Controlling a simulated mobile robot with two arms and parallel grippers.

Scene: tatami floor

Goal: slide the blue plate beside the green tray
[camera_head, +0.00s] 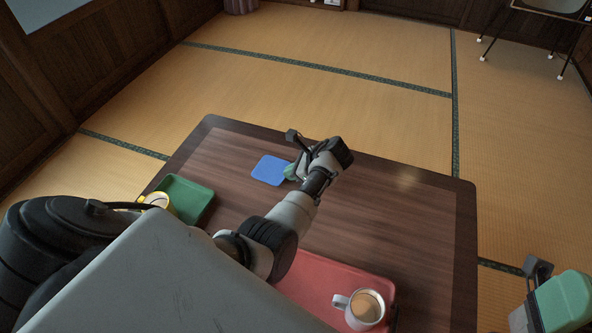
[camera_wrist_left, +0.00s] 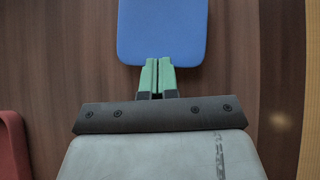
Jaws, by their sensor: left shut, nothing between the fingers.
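The blue plate (camera_head: 268,170) is a flat rounded square on the dark wooden table, right of the green tray (camera_head: 208,211) with a gap between them. The plate also fills the top of the left wrist view (camera_wrist_left: 162,25). My left gripper (camera_head: 291,172) reaches from the right of the plate, its green fingers shut together with nothing between them. In the left wrist view the fingertips (camera_wrist_left: 158,63) meet the plate's near edge; I cannot tell if they touch it. My right gripper (camera_head: 562,300) is partly in view at the bottom right corner, its jaws unclear.
A yellow cup (camera_head: 156,200) is at the green tray, partly hidden by my arm. A red tray (camera_head: 310,288) with a white mug (camera_head: 364,309) is at the near side. The table's right part (camera_head: 420,230) is clear.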

